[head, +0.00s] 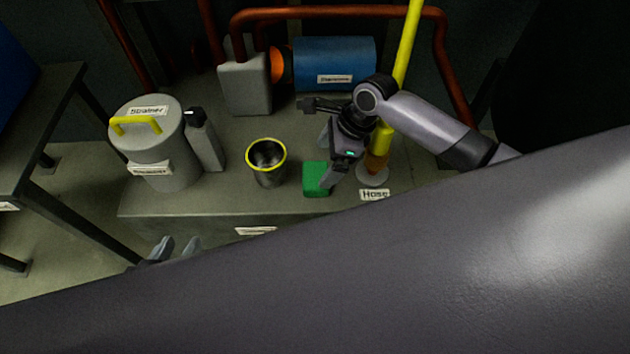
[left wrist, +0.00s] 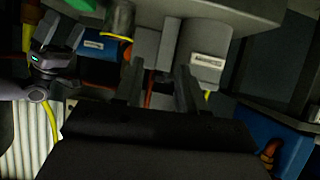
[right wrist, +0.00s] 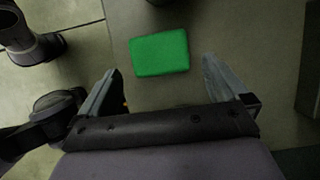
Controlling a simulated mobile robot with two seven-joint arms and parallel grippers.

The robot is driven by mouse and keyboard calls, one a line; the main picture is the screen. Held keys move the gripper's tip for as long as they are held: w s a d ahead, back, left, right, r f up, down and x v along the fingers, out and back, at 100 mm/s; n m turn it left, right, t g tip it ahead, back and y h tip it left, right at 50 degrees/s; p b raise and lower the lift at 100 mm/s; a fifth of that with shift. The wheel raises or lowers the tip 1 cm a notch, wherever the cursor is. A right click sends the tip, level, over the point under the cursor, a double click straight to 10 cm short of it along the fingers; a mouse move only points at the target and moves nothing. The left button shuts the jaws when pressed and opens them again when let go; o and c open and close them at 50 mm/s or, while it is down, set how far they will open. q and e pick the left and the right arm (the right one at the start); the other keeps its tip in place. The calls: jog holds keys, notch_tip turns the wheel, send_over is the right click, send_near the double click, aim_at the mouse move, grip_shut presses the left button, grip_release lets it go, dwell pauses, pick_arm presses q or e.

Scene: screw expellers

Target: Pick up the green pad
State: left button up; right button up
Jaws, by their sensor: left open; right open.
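The green pad (head: 315,180) lies flat on the grey bench top near its front edge. In the right wrist view the green pad (right wrist: 160,53) shows whole as a rounded rectangle just beyond and between my fingers. My right gripper (right wrist: 160,68) is open and empty, and points down at the pad. In the head view my right gripper (head: 328,160) hangs over the pad and covers part of its right side. I cannot tell its exact height. My left gripper (head: 177,246) is open and empty, low in front of the bench's front edge.
A yellow-rimmed cup (head: 267,165) stands left of the pad. A yellow pole in an orange and grey base (head: 373,176), labelled Hose, stands close on the right.

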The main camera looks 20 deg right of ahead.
aim_at(317, 175)
jog(key=b+x, duration=0.3)
jog(key=x, duration=0.2)
jog(key=shift+s+f, duration=0.15)
jog(key=shift+f, duration=0.35)
pick_arm(q)
jog(key=d, duration=0.1)
jog(key=d+h, duration=0.1)
jog(key=w+d, duration=0.1)
jog(key=shift+f+n+h, duration=0.4)
pick_arm(e)
jog(key=c, duration=0.7)
